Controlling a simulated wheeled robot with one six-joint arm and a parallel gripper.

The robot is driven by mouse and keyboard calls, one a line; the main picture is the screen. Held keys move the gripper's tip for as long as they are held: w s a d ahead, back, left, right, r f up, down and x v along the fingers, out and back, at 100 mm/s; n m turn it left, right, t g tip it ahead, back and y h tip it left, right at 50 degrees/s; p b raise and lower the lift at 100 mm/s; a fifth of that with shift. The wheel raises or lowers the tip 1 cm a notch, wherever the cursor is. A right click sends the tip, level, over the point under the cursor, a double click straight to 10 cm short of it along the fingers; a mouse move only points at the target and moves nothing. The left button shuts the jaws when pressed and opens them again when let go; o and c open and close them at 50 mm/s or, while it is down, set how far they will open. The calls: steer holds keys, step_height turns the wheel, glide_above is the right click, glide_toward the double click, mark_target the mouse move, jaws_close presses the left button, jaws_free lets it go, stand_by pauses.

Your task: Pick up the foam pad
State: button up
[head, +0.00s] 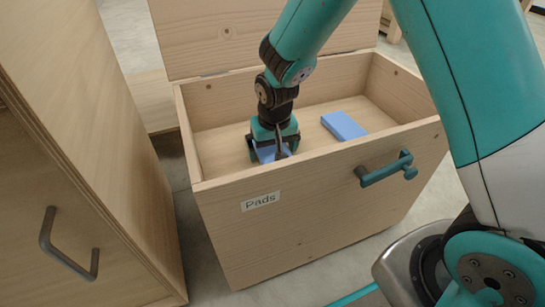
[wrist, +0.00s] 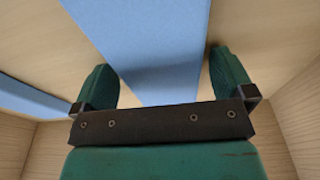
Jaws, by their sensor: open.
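A blue foam pad (wrist: 155,45) lies between the two fingers of my gripper (wrist: 163,68) in the wrist view. In the head view only a bit of this pad (head: 266,153) shows beneath my gripper (head: 274,148), which is down inside the wooden box. The gripper is open, with a finger on each side of the pad. The gaps are narrow, and I cannot tell whether a finger touches it. A second blue foam pad (head: 343,125) lies flat on the box floor to the right. Its edge also shows at the left of the wrist view (wrist: 32,98).
The open wooden box (head: 310,205) has a "Pads" label (head: 260,201) and a teal handle (head: 387,169) on its front. Its raised lid (head: 200,35) stands behind. A wooden cabinet (head: 85,150) with a grey handle is close on the left. Bare box floor lies around the pads.

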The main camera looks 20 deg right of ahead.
steer(key=shift+r, duration=0.1)
steer(key=shift+c, duration=0.5)
steer(key=c, duration=0.7)
